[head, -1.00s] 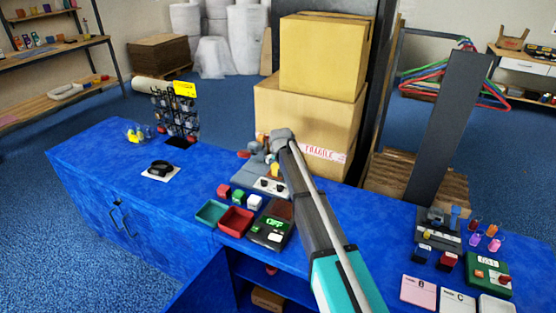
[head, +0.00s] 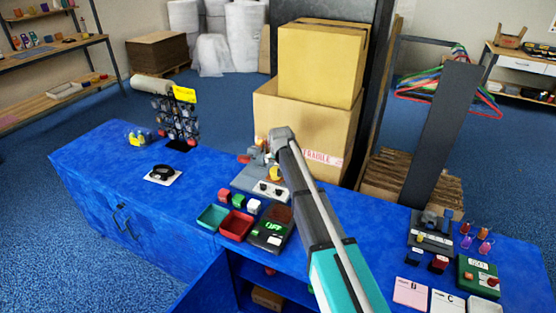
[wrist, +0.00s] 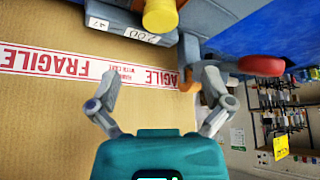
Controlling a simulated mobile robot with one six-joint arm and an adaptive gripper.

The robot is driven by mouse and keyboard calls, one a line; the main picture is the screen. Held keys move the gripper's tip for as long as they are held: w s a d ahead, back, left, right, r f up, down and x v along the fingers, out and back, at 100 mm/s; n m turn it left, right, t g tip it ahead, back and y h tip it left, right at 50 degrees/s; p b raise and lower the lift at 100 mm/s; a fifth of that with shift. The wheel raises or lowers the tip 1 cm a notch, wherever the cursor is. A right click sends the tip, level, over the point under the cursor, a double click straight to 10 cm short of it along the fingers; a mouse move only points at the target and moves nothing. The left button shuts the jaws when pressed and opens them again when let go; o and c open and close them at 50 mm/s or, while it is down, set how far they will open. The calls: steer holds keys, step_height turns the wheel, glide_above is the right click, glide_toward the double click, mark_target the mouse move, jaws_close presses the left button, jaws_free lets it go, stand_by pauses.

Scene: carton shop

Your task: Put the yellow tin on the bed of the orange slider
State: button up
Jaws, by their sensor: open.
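A yellow cylinder (wrist: 160,17), likely the yellow tin, shows at the top edge of the wrist view, partly cut off. It is by a grey machine with white number labels (wrist: 125,30). In the head view a small yellow thing (head: 274,173) stands at that machine, beside my gripper. My gripper (wrist: 158,92) is open, its two fingers spread with nothing between them. The cylinder lies beyond the fingertips, apart from them. A lever-like grey part with a red-orange end (wrist: 248,64) is close to the right finger. I cannot make out the orange slider for certain.
Stacked cartons (head: 305,118) with a FRAGILE band stand right behind my gripper. Green (head: 213,216) and red (head: 236,225) trays sit in front of the machine. A second grey machine (head: 430,230) is at right. The blue counter's left part is mostly clear.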

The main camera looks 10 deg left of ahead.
steer(key=shift+d, duration=0.1)
stand_by(0.6)
steer(key=s+d+m+g, duration=0.1)
steer(key=s+d+g, duration=0.1)
steer(key=s+d, duration=0.6)
steer(key=s+d+f+g+h, duration=0.1)
steer(key=s+d+g, duration=0.1)
steer(key=s+d, duration=0.7)
steer(key=s+d+f+m+g, duration=0.1)
steer(key=s+d, duration=0.8)
steer(key=s, duration=0.9)
steer(key=shift+s+d+f+m+g, duration=0.15)
steer(key=shift+s+f+m+g, duration=0.15)
steer(key=shift+s+g, duration=0.1)
steer(key=shift+w, duration=0.1)
steer(key=shift+r, duration=0.15)
step_height(320, 180, up, 5)
steer(key=p, duration=0.5)
